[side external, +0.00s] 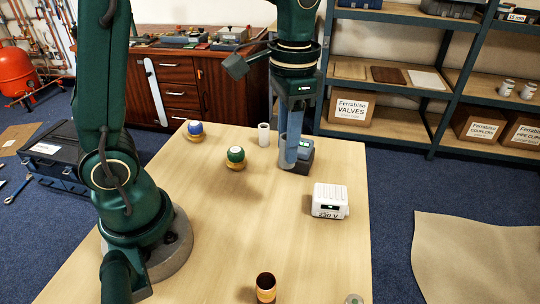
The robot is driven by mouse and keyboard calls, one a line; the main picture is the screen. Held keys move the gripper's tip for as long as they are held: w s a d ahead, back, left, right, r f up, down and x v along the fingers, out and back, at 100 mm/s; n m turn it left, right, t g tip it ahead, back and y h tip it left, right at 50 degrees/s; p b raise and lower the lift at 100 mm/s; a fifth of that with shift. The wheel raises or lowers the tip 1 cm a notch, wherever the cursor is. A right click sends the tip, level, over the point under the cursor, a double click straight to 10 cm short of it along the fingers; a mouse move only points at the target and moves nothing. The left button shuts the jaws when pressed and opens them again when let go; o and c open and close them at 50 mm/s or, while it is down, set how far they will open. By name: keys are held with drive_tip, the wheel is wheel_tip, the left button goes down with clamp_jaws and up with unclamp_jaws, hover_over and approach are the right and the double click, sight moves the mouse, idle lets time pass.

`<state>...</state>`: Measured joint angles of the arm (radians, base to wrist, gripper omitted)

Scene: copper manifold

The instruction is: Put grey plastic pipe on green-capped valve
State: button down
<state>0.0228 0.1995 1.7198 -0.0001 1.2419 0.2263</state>
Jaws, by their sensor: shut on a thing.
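The green-capped valve (236,157) stands upright on the wooden table, with a brass-coloured base and a pale spot on its green top. My gripper (289,150) points down over the back right of the table, to the right of that valve. It is shut on the grey plastic pipe (283,143), which is upright and partly hidden by a blue-grey finger. The pipe is apart from the valve. Whether its lower end touches the table cannot be told.
A blue-capped valve (195,131) and a white cylinder (263,134) stand nearby. A dark block (301,163) is beside my gripper. A white labelled box (329,201) sits to the right, a copper piece (266,288) at the front. The table's middle (240,230) is clear.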

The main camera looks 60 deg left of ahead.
drive_tip(key=s+a+r+n, duration=0.2)
drive_tip(key=a+n, duration=0.5)
drive_tip(key=a, duration=0.8)
hover_over(235, 150)
drive_tip(key=shift+f, duration=4.1)
drive_tip(key=c, duration=0.6)
unclamp_jaws()
drive_tip(key=shift+f, duration=0.1)
